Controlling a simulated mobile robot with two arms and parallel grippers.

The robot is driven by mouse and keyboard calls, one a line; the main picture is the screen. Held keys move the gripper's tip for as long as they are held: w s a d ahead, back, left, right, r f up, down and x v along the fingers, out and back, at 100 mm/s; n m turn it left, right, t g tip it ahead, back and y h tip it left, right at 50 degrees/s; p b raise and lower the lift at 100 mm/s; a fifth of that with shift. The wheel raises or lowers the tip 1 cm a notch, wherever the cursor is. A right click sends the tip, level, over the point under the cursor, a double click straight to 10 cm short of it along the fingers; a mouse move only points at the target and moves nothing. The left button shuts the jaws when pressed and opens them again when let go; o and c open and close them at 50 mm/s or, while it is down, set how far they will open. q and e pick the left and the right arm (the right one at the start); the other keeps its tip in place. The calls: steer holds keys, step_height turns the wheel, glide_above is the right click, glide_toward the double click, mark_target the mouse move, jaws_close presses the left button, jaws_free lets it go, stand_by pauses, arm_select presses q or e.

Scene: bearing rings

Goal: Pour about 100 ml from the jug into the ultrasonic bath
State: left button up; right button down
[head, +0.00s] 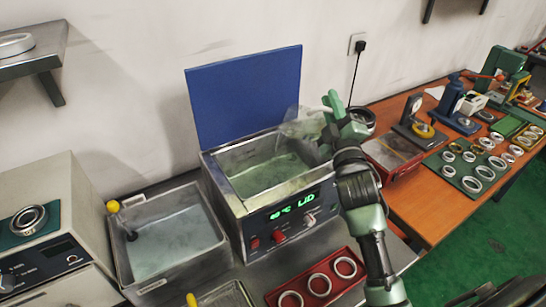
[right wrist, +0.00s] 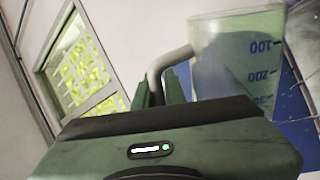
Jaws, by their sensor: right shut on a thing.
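The ultrasonic bath (head: 226,207) is a steel box with its blue lid (head: 245,97) raised behind it. Greenish liquid lies in its basin, and its green display (head: 292,205) appears to read "LID". The clear jug (head: 303,123) is tilted over the bath's back right part. My right gripper (head: 338,117) is shut on the jug's handle, above the bath's right side. My left gripper is not in view.
A second tank (head: 128,262) with pale liquid stands left of the bath. A red tray (head: 328,292) of metal rings lies in front. An orange bench (head: 412,203) on the right carries a green mat (head: 455,176) with rings and several tools. A wall shelf (head: 38,52) is upper left.

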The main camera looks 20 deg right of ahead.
steer(key=shift+s+a+r+n, duration=0.15)
steer(key=shift+s+a+n, duration=0.2)
steer(key=shift+a+n, duration=0.15)
stand_by(1.2)
steer(key=shift+d, duration=0.15)
steer(key=m, duration=0.1)
steer(key=d+m+h+p, duration=0.1)
steer(key=m, duration=0.1)
steer(key=d+m+g+p, duration=0.1)
steer(key=m, duration=0.1)
steer(key=shift+s+d+f+h, duration=0.1)
steer(key=shift+s+f+h, duration=0.05)
steer(key=shift+f+h, duration=0.15)
steer(key=shift+d+m+p, duration=0.15)
steer(key=shift+m+p, duration=0.2)
steer(key=shift+m, duration=0.25)
steer(key=shift+d+f+g, duration=0.1)
steer(key=shift+f+g, duration=0.2)
steer(key=shift+f, duration=0.25)
steer(key=shift+d+f+m+h, duration=0.2)
steer(key=shift+m+h, duration=0.1)
steer(key=shift+m, duration=0.1)
